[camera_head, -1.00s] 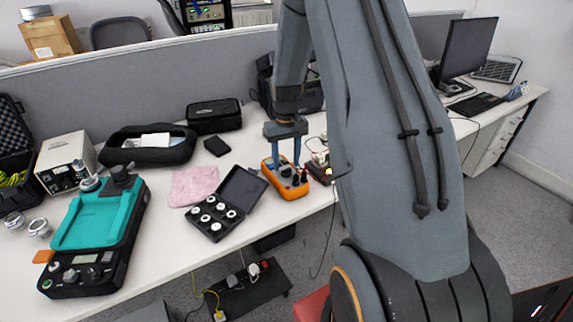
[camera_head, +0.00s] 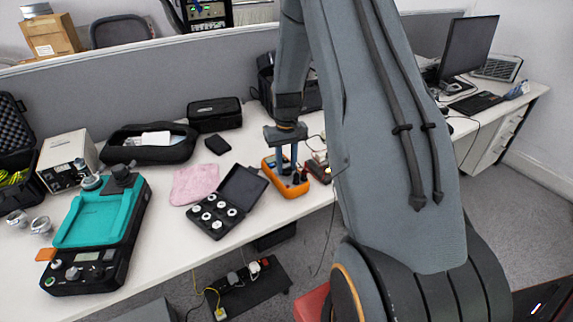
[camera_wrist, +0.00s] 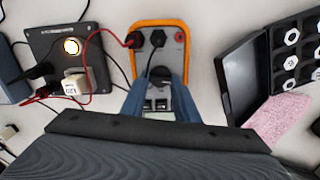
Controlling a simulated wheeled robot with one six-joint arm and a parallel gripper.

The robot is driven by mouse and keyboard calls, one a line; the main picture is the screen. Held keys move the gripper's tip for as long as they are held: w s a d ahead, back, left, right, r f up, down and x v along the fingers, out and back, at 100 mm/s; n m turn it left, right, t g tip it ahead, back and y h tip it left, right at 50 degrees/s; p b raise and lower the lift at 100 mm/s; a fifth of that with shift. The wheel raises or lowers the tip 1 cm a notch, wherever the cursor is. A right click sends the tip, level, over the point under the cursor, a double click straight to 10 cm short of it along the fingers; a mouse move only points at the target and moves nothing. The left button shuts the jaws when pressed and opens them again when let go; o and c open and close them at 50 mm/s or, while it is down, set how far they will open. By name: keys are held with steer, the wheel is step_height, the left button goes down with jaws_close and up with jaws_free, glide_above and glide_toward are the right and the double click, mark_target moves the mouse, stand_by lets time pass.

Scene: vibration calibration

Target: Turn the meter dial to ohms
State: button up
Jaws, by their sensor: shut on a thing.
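The orange-edged handheld meter (camera_head: 291,192) lies on the bench near its front edge; it also shows in the wrist view (camera_wrist: 160,23). Its dark round dial (camera_wrist: 160,74) is between my fingertips, partly hidden by them. My gripper (camera_head: 287,168) points down over the meter, and its blue fingers show in the wrist view (camera_wrist: 160,80), one on each side of the dial, shut on it. The dial's pointer and markings are too small to read. A red lead and a black lead are plugged in at the jack end.
An open black case of round weights (camera_head: 213,215) and a pink cloth (camera_head: 195,184) lie left of the meter. A dark box with a lit round lamp (camera_wrist: 72,47) and cables is close on its other side. Farther left is a teal-topped instrument (camera_head: 98,220).

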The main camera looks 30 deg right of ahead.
steer(key=shift+m, duration=0.3)
steer(key=m, duration=0.3)
steer(key=shift+m, duration=0.3)
steer(key=shift+d+m+b, duration=0.1)
steer(key=shift+m+b, duration=0.35)
steer(key=shift+m, duration=1.25)
steer(key=o, duration=1.1)
steer(key=shift+c, duration=0.2)
steer(key=shift+r+b, duration=0.8)
steer(key=shift+r, duration=3.1)
